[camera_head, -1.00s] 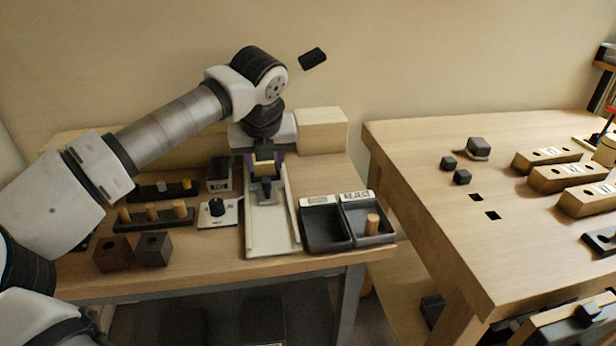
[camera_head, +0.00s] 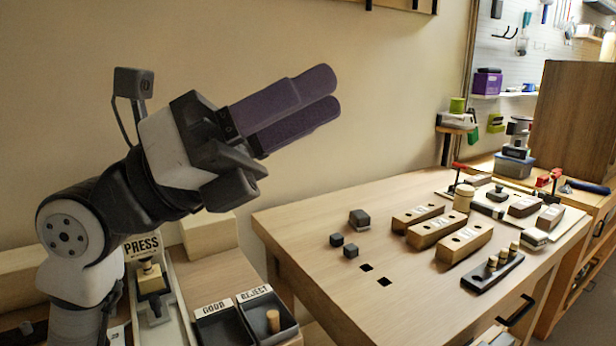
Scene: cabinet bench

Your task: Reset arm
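My gripper (camera_head: 330,93) is raised high in front of the bare wall, its two purple fingers pointing up and to the right. The fingers lie close side by side, and whether they touch is hard to tell. I see nothing held between them. My arm comes up from the lower left and hides much of the left bench. No object is near the fingertips.
Below stand the PRESS fixture (camera_head: 150,280), the GOOD tray (camera_head: 222,330) and the REJECT tray (camera_head: 283,325) with a peg in it. The right bench (camera_head: 320,225) holds dark cubes, wooden blocks (camera_head: 465,241) and a dark peg holder (camera_head: 492,270). Air around the gripper is clear.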

